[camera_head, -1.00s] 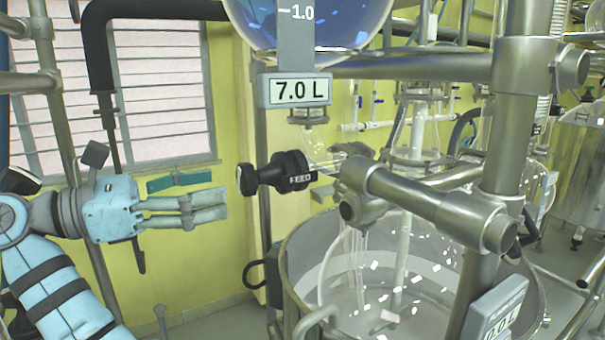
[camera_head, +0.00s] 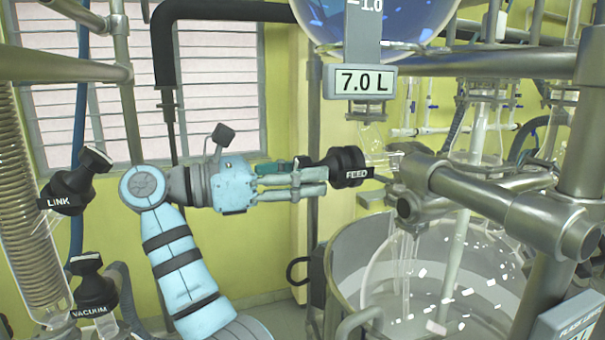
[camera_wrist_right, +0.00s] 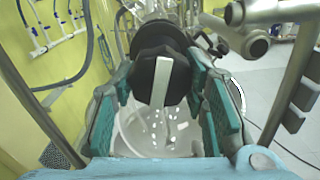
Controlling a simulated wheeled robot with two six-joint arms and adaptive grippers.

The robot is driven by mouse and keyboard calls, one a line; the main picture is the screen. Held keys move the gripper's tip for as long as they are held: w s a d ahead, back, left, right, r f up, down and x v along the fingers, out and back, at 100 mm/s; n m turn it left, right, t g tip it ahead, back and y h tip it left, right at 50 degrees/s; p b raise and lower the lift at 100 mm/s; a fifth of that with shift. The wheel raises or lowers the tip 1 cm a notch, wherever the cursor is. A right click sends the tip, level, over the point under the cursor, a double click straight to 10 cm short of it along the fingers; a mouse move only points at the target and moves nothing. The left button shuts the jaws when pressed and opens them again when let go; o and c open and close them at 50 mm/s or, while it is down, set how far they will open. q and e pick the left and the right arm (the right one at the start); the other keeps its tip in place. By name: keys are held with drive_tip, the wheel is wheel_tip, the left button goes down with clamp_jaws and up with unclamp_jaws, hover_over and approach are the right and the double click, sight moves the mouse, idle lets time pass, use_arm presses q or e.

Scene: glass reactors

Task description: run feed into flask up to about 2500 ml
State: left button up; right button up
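The black FEED valve knob (camera_head: 345,168) sits under the feed vessel (camera_head: 378,22), which holds blue liquid. The vessel's display (camera_head: 360,81) reads 7.0 L. The clear round flask (camera_head: 452,270) is below right, inside a metal pot; pale flecks show in it. The flask level display (camera_head: 575,322) is cut off and its number is not readable. My right gripper (camera_head: 322,181) is at the knob. In the right wrist view, its teal-padded fingers (camera_wrist_right: 160,88) stand open on both sides of the knob (camera_wrist_right: 162,72), with slight gaps. My left gripper is not in view.
LINK (camera_head: 72,187) and VACUUM (camera_head: 94,285) valves stand at the left beside a glass coil (camera_head: 28,200). A metal clamp and bars (camera_head: 490,205) lie right of the FEED valve. The pot's rim (camera_head: 350,250) is below it.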

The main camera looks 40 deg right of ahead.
drive_tip(key=shift+c, duration=1.1)
drive_tip(key=shift+n, duration=0.3)
